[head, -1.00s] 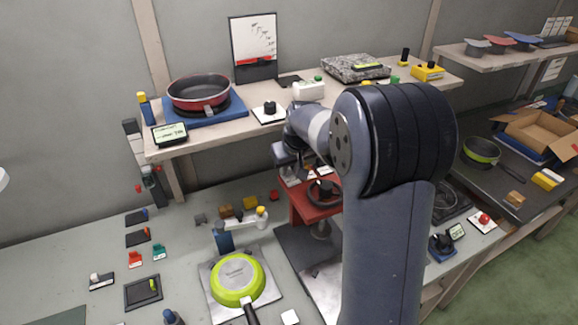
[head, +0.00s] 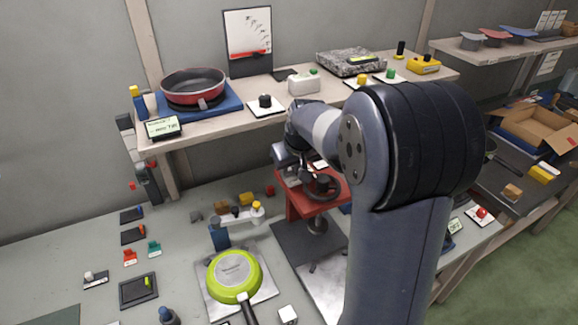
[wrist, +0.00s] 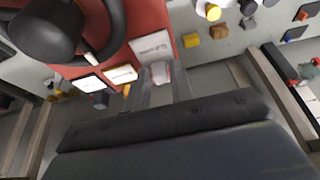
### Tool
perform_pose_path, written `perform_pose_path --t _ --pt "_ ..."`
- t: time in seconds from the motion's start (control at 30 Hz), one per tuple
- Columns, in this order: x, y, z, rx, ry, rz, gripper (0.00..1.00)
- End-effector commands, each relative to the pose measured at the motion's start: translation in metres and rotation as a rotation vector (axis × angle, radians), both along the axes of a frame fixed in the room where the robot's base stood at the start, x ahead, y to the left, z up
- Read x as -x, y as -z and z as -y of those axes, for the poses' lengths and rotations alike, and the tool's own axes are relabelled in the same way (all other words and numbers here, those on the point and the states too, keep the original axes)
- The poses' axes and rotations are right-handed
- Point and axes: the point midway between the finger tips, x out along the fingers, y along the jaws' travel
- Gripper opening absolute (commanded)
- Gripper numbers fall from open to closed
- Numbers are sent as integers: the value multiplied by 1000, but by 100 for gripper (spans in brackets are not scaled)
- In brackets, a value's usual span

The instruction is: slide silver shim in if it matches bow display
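My gripper (wrist: 163,85) points down beside the red press in the wrist view. Its two grey fingers stand apart, with a small pale, pinkish-topped thing (wrist: 161,72) between or beyond them; I cannot tell whether it is gripped. In the head view my arm hides the fingertips. I cannot single out the silver shim. A small lit display (head: 163,126) stands at the left of the shelf, its text too small to read surely. A lime green pan (head: 234,276) lies base up on a pale plate (head: 268,291) on the bench.
The red press (head: 306,203) with a black handwheel (wrist: 100,30) stands close to my gripper. A red pan (head: 194,87) sits on a blue base (head: 232,101) on the shelf. Small blocks and switches crowd the bench. A cardboard box (head: 540,128) is at right.

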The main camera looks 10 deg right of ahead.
Motion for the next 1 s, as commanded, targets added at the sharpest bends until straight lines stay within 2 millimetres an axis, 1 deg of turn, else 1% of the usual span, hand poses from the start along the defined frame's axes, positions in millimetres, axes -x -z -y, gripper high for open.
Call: perform_pose_path --t 0.03,0.17,0.4,0.5,0.57,0.67,0.9,1.0 --pt "0 0 0 0 0 1 27" --pt "-1 0 0 0 0 3 38" --pt "-1 -1 0 0 0 4 38" --pt "1 -6 0 0 0 5 38" --pt "3 -12 1 0 1 8 38" --pt "9 -27 2 1 1 10 38" --pt "28 -73 6 0 2 9 38" --pt "34 -87 7 0 2 7 38"
